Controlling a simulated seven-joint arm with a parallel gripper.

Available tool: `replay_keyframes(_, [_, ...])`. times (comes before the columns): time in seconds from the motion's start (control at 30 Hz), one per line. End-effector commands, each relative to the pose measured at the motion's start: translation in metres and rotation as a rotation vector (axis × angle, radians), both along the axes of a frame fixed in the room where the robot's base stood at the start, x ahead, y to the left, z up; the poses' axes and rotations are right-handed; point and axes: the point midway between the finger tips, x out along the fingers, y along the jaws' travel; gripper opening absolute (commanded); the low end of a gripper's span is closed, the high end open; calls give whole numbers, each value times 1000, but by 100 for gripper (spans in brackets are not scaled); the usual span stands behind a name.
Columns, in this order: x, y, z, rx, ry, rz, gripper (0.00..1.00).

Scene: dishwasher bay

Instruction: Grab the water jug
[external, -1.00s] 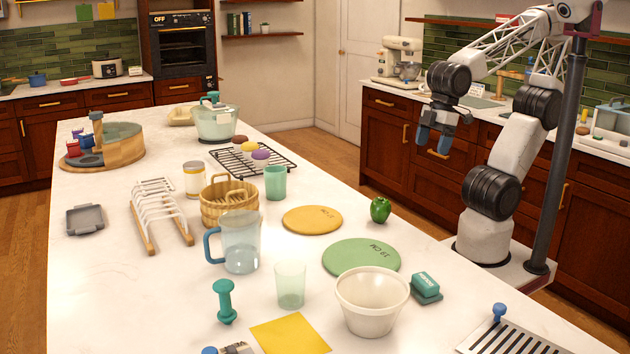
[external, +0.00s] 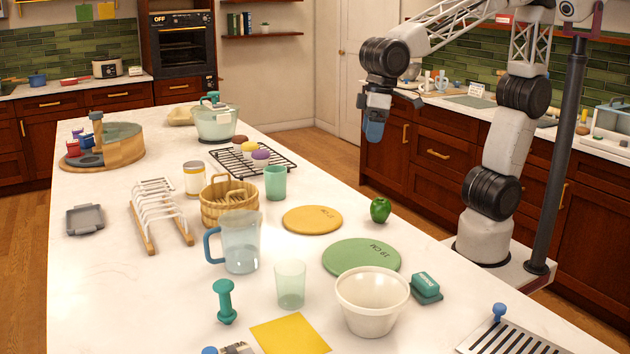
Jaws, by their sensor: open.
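The water jug (external: 241,243) is a clear, pale blue pitcher with a blue handle on its left side. It stands upright on the white island counter, left of the middle of the external view. My gripper (external: 374,132) has blue fingertips pointing down. It is raised beyond the right edge of the counter, well apart from the jug and up and to the right of it in the picture. It is open and nothing shows between its fingers, which partly overlap from this angle.
A wooden basket (external: 229,205) stands just behind the jug, and a clear tumbler (external: 290,286) in front. A yellow round board (external: 312,220), a green board (external: 361,258), a white bowl (external: 372,305) and a green pepper (external: 380,210) lie right. A white rack (external: 160,212) stands left.

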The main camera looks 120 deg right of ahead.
Motion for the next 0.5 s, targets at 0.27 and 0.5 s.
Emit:
replay_keyframes(0.27, [76,-2,2,24,28,-165,83])
replay_keyframes(0.5, [140,-3,-5,42,49,-310,83])
